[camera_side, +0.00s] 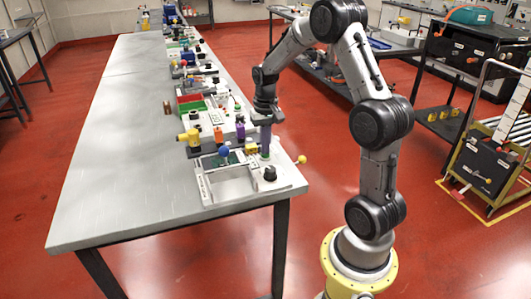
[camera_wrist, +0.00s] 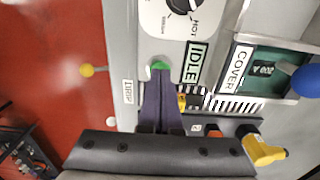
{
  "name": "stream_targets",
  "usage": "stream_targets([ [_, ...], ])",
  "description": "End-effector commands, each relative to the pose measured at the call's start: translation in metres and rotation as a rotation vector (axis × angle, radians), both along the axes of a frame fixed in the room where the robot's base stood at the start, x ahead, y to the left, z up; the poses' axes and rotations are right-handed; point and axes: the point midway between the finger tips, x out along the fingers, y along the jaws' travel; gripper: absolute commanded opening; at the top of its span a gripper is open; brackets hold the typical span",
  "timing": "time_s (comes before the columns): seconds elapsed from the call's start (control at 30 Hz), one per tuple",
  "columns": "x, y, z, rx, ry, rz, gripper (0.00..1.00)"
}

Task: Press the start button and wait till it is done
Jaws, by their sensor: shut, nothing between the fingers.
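A green button (camera_wrist: 160,65) sits on the light grey panel in the wrist view, close to a sign reading IDLE (camera_wrist: 194,64). No start label is readable on it. My gripper (camera_wrist: 158,78) is shut and empty, with its purple fingers pointing at the button and partly covering it. In the side view my gripper (camera_side: 265,153) points straight down over the front right part of the machine (camera_side: 204,190). I cannot tell whether the fingertips touch the button.
A black knob (camera_wrist: 181,5) marked HOT lies beyond the button. A COVER label (camera_wrist: 239,67), a blue ball handle (camera_wrist: 307,80) and a yellow lever (camera_wrist: 265,149) stand to the right. A yellow ball knob (camera_side: 301,159) sticks out at the table edge. The table's (camera_side: 120,190) left side is clear.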

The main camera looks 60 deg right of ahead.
Motion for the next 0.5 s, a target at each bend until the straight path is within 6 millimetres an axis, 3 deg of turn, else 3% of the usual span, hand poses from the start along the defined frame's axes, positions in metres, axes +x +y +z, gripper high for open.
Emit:
stream_targets([
  [0.5, 0.0001, -0.0001, -0.0012, 0.0, 0.0, 0.0, 0.0],
])
